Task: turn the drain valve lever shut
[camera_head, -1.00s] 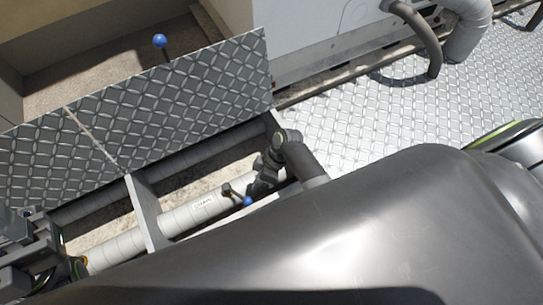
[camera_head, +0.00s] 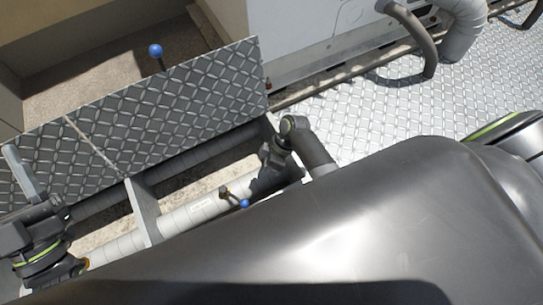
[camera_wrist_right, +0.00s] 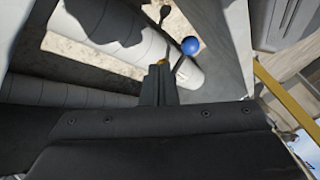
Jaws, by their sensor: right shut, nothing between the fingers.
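The valve lever is a short dark handle with a blue ball knob (camera_head: 244,203), beside a brass-coloured valve part (camera_head: 225,192) on the pale pipe in the open trench. The knob also shows in the right wrist view (camera_wrist_right: 190,45), just beyond and right of my fingertips. My right gripper (camera_head: 257,188) reaches over the pipe from the right, close to the lever; its fingers (camera_wrist_right: 160,68) are shut and empty. I cannot tell whether they touch the lever. My left arm's dark end (camera_head: 40,240) shows at the left edge, over the trench; its fingers are not clear.
A tilted tread-plate panel (camera_head: 160,100) stands along the trench's far side. A second blue ball (camera_head: 155,50) on a dark rod rises behind it. A grey crossbar (camera_head: 143,212) spans the trench. Grey housing (camera_head: 320,40) stands behind; bright tread-plate floor (camera_head: 370,130) lies right.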

